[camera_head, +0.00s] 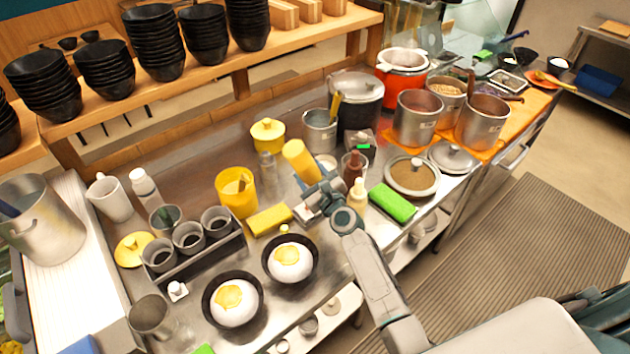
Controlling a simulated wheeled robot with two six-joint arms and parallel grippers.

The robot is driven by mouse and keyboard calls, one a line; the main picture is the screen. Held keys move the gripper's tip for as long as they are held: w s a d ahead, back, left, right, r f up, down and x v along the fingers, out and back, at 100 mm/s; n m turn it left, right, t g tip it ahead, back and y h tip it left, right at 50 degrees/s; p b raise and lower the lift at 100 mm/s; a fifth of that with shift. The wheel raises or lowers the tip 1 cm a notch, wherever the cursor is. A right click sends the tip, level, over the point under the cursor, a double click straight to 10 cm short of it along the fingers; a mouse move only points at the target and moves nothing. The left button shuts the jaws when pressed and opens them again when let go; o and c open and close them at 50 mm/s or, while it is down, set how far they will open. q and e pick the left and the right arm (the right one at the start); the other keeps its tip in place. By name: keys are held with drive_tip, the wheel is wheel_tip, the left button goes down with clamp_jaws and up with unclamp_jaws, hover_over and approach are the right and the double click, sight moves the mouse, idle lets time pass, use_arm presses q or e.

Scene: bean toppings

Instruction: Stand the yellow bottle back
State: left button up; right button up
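The yellow bottle (301,161) is tilted, with its wide end up and to the left. Its lower end is hidden by my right gripper (314,193), which appears shut around it. The gripper and bottle are over the steel counter, behind and right of two black bowls (263,293) (317,262) with egg-topped white food. A bottle with a cream-coloured tip (357,196) and a dark red-brown bottle (353,166) stand just right of the gripper. My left gripper is not in view.
A yellow container (236,190) and a yellow block (270,220) are left of the gripper. A green block (392,202) and a lidded pan (412,177) are right. A rack of metal cups (205,258) stands front left. Pots (418,117) crowd the back right.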

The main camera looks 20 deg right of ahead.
sight(314, 165)
wheel_tip(314, 165, up, 3)
drive_tip(key=p, duration=0.2)
drive_tip(key=shift+f+p, duration=0.1)
drive_tip(key=shift+p, duration=0.2)
drive_tip(key=shift+r, duration=1.2)
